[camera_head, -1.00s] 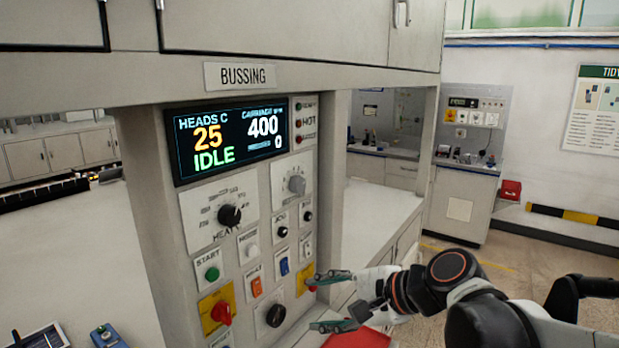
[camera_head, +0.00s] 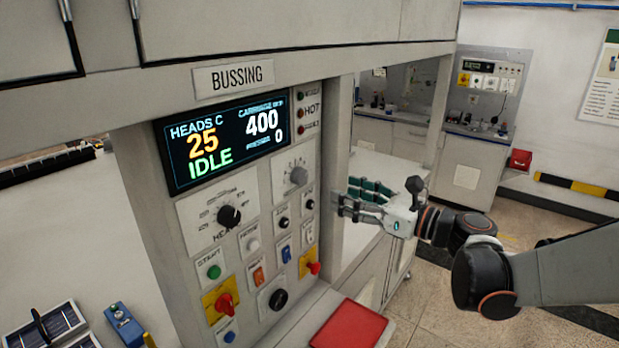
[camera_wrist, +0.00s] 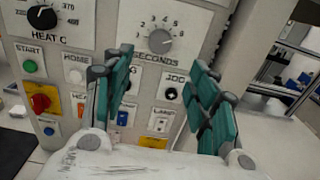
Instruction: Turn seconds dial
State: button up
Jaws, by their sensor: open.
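The seconds dial is a grey knob (camera_head: 298,176) on a white numbered plate, to the right below the display of the bussing panel. In the wrist view the seconds dial (camera_wrist: 160,41) shows above and between my fingers, with the word SECONDS under it. My gripper (camera_head: 340,197) is open and empty, to the right of the panel and a little lower than the dial. In the wrist view my gripper (camera_wrist: 158,95) has its teal fingers spread apart. The fingers are apart from the dial. The left finger covers part of the lower buttons.
The black heat dial (camera_head: 229,216) sits left of the seconds dial. Buttons, switches and red knobs (camera_head: 314,268) fill the panel below. The display (camera_head: 222,141) reads 25, IDLE, 400 and 0. A panel post (camera_head: 336,150) stands right of the dial. A red pad (camera_head: 349,325) lies below.

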aim_at(303, 179)
jog(key=x, duration=1.1)
jog(key=shift+w+a, duration=0.15)
jog(key=c, duration=1.1)
